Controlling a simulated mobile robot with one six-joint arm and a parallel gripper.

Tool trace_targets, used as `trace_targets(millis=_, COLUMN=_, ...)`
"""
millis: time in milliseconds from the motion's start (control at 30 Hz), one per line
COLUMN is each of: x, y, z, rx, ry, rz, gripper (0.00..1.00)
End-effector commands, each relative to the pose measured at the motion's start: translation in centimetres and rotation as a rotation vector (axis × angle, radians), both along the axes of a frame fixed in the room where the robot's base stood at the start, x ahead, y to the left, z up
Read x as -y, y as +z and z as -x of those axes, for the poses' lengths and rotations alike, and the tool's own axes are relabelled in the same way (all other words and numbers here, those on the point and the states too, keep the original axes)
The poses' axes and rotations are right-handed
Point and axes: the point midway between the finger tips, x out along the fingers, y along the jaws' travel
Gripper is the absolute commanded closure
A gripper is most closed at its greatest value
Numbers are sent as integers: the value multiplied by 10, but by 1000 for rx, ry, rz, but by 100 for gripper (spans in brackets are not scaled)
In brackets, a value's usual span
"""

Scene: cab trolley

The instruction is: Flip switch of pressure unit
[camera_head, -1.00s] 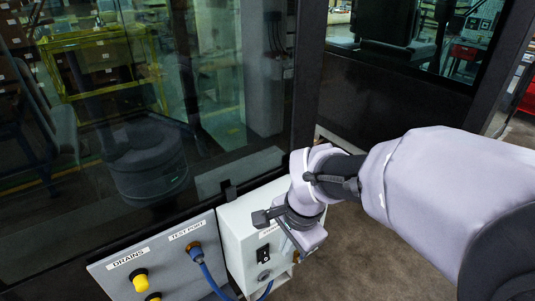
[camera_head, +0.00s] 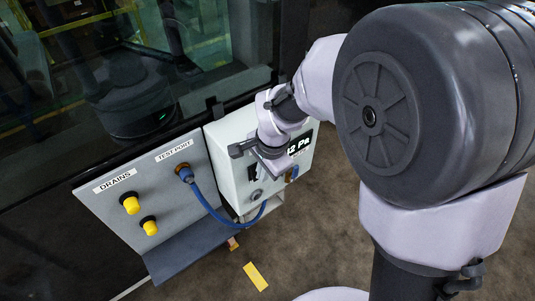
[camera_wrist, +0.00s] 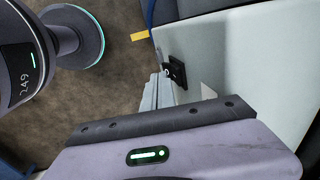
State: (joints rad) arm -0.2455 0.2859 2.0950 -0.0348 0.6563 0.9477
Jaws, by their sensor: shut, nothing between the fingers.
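The pressure unit (camera_head: 224,146) is a pale box on the front of the dark cab. Its display (camera_head: 300,142) is partly hidden by my wrist; "2 Pa" can be read. The black switch (camera_head: 252,173) is on the box's face, partly covered by my gripper (camera_head: 262,166). In the wrist view the switch (camera_wrist: 177,71) is a black plate with a small light-coloured part. My gripper's fingers (camera_wrist: 164,90) are shut and empty, right beside the switch; I cannot tell whether they touch it. The switch's position cannot be made out.
A blue hose (camera_head: 210,210) runs from the test port (camera_head: 184,174) to the box. The grey panel left of it carries two yellow knobs (camera_head: 130,204) marked DRAINS. Cab glass (camera_head: 60,130) stands behind. The floor (camera_head: 310,235) in front is mostly clear, with a yellow strip (camera_head: 255,276).

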Motion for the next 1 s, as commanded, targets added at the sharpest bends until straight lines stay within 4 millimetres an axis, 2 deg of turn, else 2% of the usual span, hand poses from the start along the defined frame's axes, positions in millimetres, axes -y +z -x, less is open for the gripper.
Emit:
trace_targets(millis=367, x=-2, y=-1, z=-3, rx=0, ry=0, rz=0, gripper=100)
trace_targets(millis=467, x=-5, y=-10, z=-7, rx=0, ry=1, rz=-1, gripper=100)
trace_targets(millis=767, x=-4, y=-7, z=-4, rx=-5, ry=0, rz=1, gripper=100)
trace_targets(millis=1000, x=-4, y=5, z=-5, rx=-4, ry=0, rz=1, gripper=100)
